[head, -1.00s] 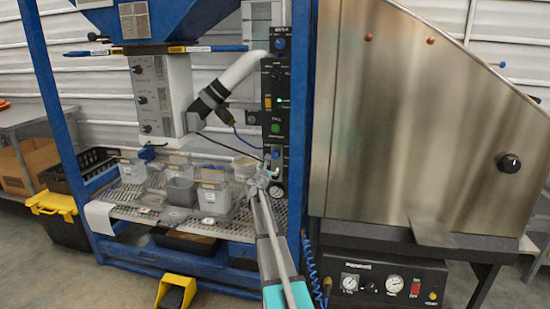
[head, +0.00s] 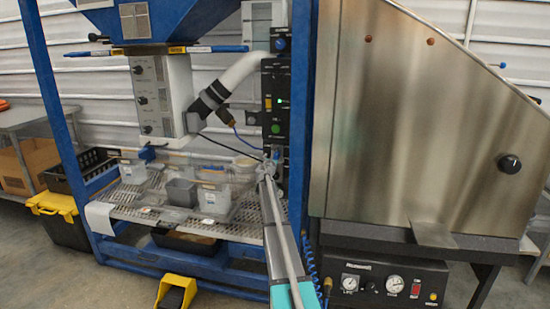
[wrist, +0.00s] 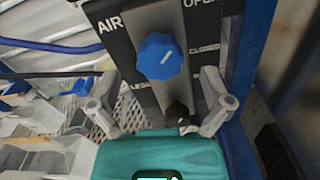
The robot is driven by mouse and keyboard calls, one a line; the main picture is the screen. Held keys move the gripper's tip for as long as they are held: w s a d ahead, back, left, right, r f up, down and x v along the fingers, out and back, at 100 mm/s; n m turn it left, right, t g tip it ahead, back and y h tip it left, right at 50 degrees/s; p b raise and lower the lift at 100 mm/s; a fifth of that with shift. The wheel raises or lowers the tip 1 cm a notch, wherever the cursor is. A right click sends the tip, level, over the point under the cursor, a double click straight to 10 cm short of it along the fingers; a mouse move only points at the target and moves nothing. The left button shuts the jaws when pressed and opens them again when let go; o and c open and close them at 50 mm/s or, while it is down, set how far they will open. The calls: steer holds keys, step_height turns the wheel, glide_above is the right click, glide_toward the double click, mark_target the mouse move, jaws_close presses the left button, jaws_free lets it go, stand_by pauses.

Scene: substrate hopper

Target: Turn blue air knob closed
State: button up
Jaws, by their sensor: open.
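The blue air knob (wrist: 160,57) is ridged and round, with a short white mark slanting toward the right. It sits on a metal plate beside a dark panel with "AIR", "OPEN" and "CLOSED" lettering. My gripper (wrist: 157,86) is open and empty in the wrist view. One finger is at each side, below the knob, and neither seems to touch it. A black fitting (wrist: 177,113) shows below the knob, between the fingers. In the head view the blue knob (head: 275,152) is partly hidden behind my gripper (head: 267,168), at the black control column.
The black control column (head: 275,95) has another blue knob (head: 280,45) on top and a green button. A blue frame post (head: 300,110) stands close at the right. Clear bins and a grey container (head: 181,192) are at the left. A large steel cabinet (head: 420,140) stands right.

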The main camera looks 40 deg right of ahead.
steer(key=shift+x, duration=1.3)
steer(key=c, duration=1.1)
steer(key=shift+c, duration=0.2)
